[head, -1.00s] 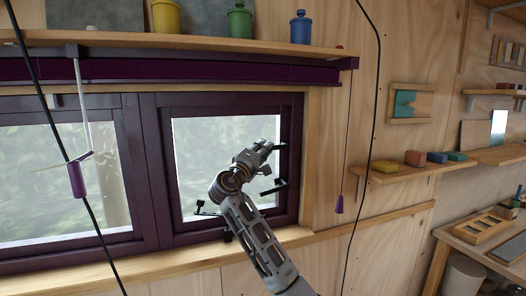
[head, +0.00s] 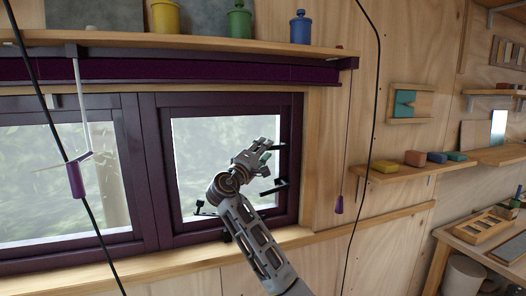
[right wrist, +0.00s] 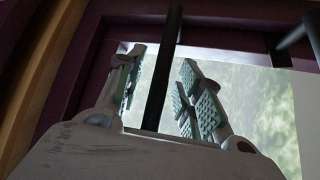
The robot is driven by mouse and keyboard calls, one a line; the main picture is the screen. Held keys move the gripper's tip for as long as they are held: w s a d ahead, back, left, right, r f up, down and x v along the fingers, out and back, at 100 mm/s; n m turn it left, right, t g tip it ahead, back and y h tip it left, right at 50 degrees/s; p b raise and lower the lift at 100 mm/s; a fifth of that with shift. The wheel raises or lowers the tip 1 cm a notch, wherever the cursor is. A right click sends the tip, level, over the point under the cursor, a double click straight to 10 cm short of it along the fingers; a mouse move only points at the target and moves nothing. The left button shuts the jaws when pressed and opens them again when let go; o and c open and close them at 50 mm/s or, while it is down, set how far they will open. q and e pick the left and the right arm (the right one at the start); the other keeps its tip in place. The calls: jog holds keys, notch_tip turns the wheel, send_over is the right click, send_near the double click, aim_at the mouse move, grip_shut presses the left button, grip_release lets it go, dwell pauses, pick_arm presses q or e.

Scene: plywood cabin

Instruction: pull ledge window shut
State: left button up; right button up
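The ledge window (head: 291,130) is a purple-framed pane on the right of the window wall in the head view. Black fittings stand out from it: one at lower right (head: 274,187) and one at lower left (head: 205,208). I cannot tell how far the window is ajar. My right gripper (head: 264,150) is in front of the pane, near its right side. In the right wrist view its teal-padded fingers (right wrist: 163,58) are open on either side of a dark bar (right wrist: 155,98), with gaps visible. My left gripper is not in view.
A wooden sill (head: 190,258) runs below the window. A shelf (head: 200,41) with coloured jars is above. A cord with a purple pull (head: 339,204) hangs right of the frame, and a black cable (head: 369,150) hangs beyond it. A shelf with coloured blocks (head: 388,167) is at right.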

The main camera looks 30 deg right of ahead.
jog(key=v, duration=1.1)
jog(key=shift+s+a, duration=0.25)
jog(key=shift+a, duration=0.1)
jog(key=shift+f, duration=0.1)
